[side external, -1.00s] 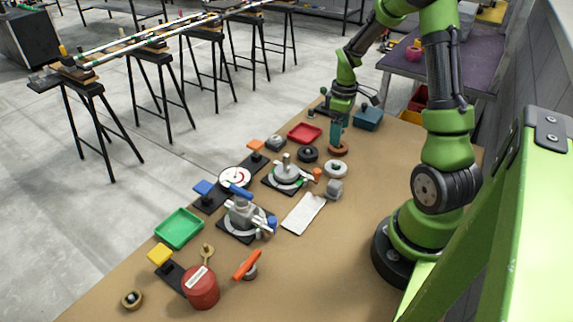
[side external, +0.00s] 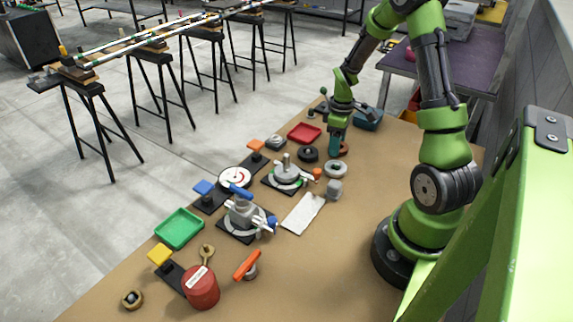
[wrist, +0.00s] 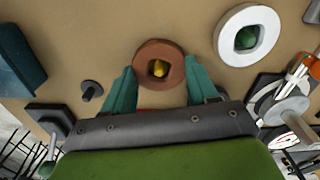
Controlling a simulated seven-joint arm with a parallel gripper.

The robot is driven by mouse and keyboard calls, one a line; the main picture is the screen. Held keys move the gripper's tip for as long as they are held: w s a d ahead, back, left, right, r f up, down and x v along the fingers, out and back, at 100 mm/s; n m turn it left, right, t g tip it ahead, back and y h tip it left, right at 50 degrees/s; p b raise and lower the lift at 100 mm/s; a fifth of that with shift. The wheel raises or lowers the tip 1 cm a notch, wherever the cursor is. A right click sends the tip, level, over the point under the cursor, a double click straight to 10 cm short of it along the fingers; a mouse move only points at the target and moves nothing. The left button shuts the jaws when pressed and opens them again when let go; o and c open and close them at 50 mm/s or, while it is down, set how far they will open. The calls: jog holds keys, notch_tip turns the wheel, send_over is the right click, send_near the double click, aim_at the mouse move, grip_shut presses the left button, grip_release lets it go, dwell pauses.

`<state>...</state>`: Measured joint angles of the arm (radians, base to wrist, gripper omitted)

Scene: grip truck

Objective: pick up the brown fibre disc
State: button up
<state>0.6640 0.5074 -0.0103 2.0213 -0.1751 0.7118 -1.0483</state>
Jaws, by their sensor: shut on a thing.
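The brown fibre disc (wrist: 146,53) lies between the teal fingers of my gripper (wrist: 161,73) in the wrist view, with a finger against each side. A yellow piece shows in its centre hole. In the side external view my gripper (side external: 334,153) is low at the far part of the bench, and the disc (side external: 344,149) shows only partly behind the fingers. My gripper is shut on the disc. I cannot tell whether the disc is clear of the bench top.
A pale ring (side external: 335,169) with a green centre in the wrist view (wrist: 232,30) lies close by.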

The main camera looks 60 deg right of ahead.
notch_tip(320, 180, up, 10)
jog(key=w+a+r+n, duration=0.1)
jog(key=w+a, duration=0.1)
jog(key=a, duration=0.4)
jog(key=w+a+r, duration=0.1)
jog(key=w+a, duration=0.1)
jog(key=a, duration=0.4)
jog(key=w+a+r+n, duration=0.1)
jog(key=w+a, duration=0.1)
jog(key=a, duration=0.4)
jog(key=shift+r+n, duration=0.3)
jog(key=shift+r, duration=0.05)
jog(key=shift+f, duration=2.5)
jog(key=shift+f, duration=0.25)
jog(key=shift+f, duration=0.95)
jog(key=shift+f, duration=0.2)
